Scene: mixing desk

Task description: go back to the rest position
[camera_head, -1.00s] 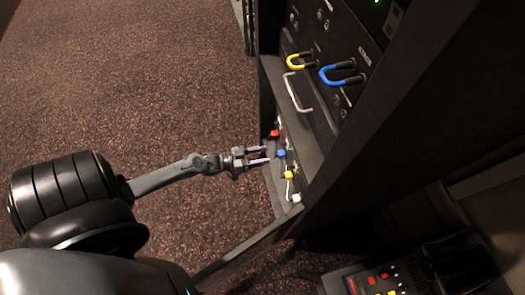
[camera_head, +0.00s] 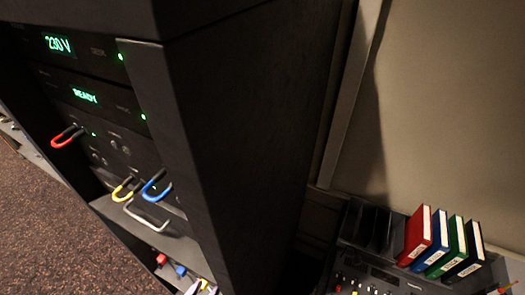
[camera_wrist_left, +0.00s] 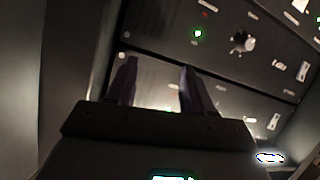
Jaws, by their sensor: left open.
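My left gripper (camera_wrist_left: 157,72) shows in the left wrist view with its two dark purple fingers apart and nothing between them. A dark panel with a green light and a knob (camera_wrist_left: 242,43) lies beyond the fingers. In the head view, only a small pale purplish bit (camera_head: 194,287) shows at the bottom edge, beside the low coloured knobs, and it looks like the tips of this gripper. The rest of my left arm is out of that view. My right gripper is in neither view.
A tall black rack (camera_head: 235,130) fills the head view's middle, with red, yellow and blue cable loops (camera_head: 155,186) and a metal handle (camera_head: 147,216) on its front. A mixing desk (camera_head: 370,280) with coloured binders (camera_head: 443,240) stands at lower right. Carpet (camera_head: 45,235) lies open at left.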

